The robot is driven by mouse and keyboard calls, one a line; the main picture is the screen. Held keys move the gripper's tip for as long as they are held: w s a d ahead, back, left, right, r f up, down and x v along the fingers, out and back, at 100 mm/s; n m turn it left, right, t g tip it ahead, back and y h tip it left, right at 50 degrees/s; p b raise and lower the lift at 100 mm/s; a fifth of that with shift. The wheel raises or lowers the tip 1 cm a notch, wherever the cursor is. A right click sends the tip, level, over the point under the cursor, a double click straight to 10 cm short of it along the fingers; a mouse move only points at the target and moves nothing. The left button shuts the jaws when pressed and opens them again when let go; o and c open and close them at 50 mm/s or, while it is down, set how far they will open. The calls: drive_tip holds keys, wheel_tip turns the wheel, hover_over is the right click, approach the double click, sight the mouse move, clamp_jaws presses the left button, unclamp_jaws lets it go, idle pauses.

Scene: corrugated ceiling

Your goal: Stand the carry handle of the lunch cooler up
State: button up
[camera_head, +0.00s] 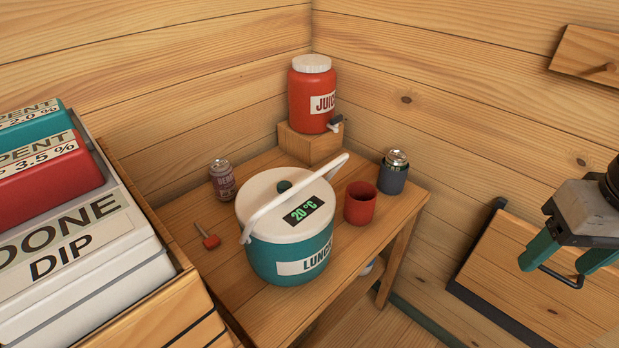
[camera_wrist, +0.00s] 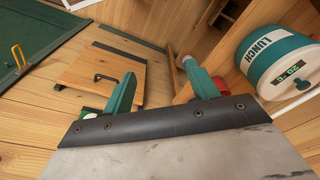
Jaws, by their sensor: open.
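The lunch cooler (camera_head: 290,262) is a round teal tub with a white lid and a green "20 °C" display, standing on a small wooden table. Its white carry handle (camera_head: 300,195) slants across the lid from the near left rim to beyond the far right rim. It looks tilted, not upright. In the wrist view the cooler (camera_wrist: 262,65) is at the upper right, with part of the handle (camera_wrist: 295,105) along the lid's lower edge. My gripper (camera_head: 558,266) is open and empty, well to the right of the cooler and apart from it. Its teal fingers also show in the wrist view (camera_wrist: 158,70).
The table (camera_head: 340,262) also holds a red cup (camera_head: 361,203), two cans (camera_head: 222,180) (camera_head: 393,172), a red-headed tool (camera_head: 211,241) and a red juice jug (camera_head: 311,95) on a block. A crate of boxes (camera_head: 185,300) stands left. A handled wooden panel (camera_head: 530,285) is near my gripper.

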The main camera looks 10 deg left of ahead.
drive_tip(key=shift+a, duration=0.2)
drive_tip(key=c, duration=0.4)
drive_tip(key=m+y, duration=0.3)
drive_tip(key=m, duration=0.4)
approach(311, 177)
drive_tip(key=shift+t, duration=0.3)
drive_tip(key=x, duration=0.7)
drive_tip(key=shift+s+a+f, duration=0.1)
drive_tip(key=shift+s+f, duration=0.05)
drive_tip(key=shift+f, duration=0.25)
drive_tip(key=shift+c, duration=0.3)
clamp_jaws()
